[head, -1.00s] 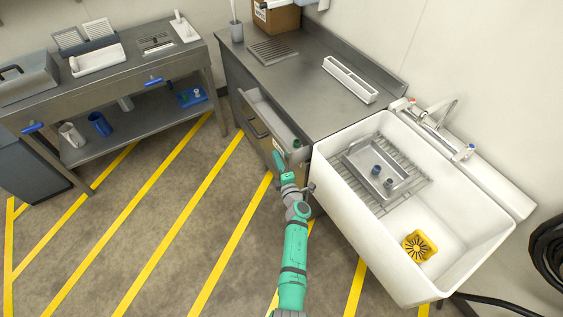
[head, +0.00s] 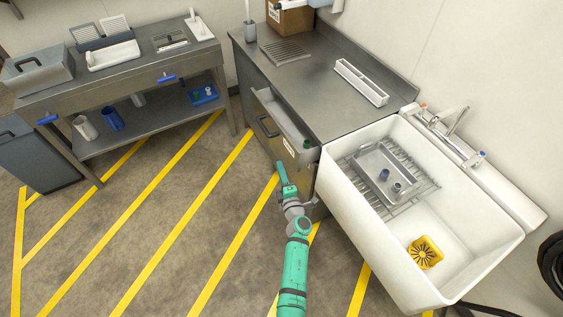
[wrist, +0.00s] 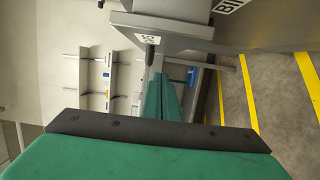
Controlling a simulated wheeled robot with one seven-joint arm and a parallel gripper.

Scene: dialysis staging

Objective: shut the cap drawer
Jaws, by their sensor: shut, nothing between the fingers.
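The cap drawer (head: 277,131) is in the front of the steel counter and stands partly open, with a dark bar handle on its front. A small green item (head: 307,143) sits inside at its near right end. My gripper (head: 282,172) is shut and empty, just in front of the counter and below the near end of the drawer front. In the wrist view the green fingers (wrist: 161,98) lie together, close beside a grey drawer edge (wrist: 165,22) with a dark handle end. I cannot tell whether the fingers touch it.
A white sink (head: 405,215) with a metal tray (head: 384,173) and a yellow item (head: 425,252) stands close on the right. A steel table (head: 120,70) with a lower shelf stands at the left. The striped floor in front is clear.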

